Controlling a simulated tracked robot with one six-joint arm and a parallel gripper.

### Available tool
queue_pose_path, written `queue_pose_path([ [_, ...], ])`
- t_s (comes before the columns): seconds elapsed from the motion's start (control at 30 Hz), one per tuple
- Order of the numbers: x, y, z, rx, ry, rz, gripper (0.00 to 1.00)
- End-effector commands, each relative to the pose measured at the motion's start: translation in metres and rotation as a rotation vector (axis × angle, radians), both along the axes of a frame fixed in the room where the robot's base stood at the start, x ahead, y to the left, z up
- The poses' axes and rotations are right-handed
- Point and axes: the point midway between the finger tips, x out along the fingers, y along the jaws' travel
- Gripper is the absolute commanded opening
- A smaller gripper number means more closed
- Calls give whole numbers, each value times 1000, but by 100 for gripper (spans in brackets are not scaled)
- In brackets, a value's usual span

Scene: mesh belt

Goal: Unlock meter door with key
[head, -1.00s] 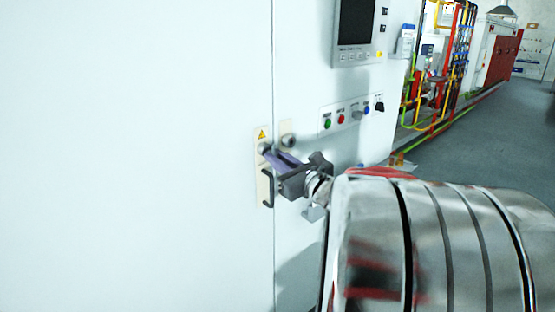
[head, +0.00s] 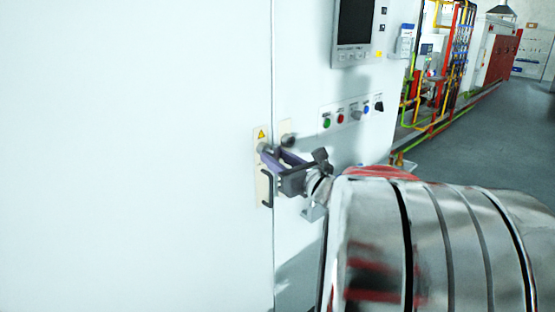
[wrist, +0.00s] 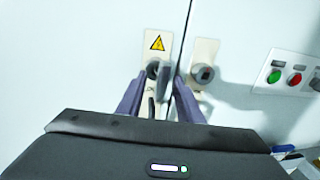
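The meter door (head: 150,160) is a large white panel that looks closed against the cabinet at a thin vertical seam. A beige lock plate (wrist: 158,45) with a yellow warning triangle sits at its right edge. A grey key-like piece (wrist: 164,82) stands out at the round lock (wrist: 152,67) on this plate. How deep it sits is unclear. My gripper (head: 278,153) is at the lock, also seen in the wrist view (wrist: 160,83). Its purple fingers are apart on either side of the grey piece, with gaps showing. A black door handle (head: 267,188) is below the lock, partly hidden in the wrist view.
A second beige plate (wrist: 203,55) with a round dark fitting is right of the seam. Further right are a button panel (head: 345,115) and a screen (head: 356,22). Coloured pipes (head: 450,60) stand behind, beside open grey floor (head: 480,135).

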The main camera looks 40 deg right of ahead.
Motion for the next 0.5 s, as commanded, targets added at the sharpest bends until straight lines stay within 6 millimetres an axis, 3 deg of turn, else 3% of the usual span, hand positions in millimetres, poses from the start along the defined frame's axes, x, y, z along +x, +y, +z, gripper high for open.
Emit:
queue_pose_path([
  [0.33,-2,1,1,-1,-1,3,35],
  [0.5,-15,2,1,-2,-1,1,35],
])
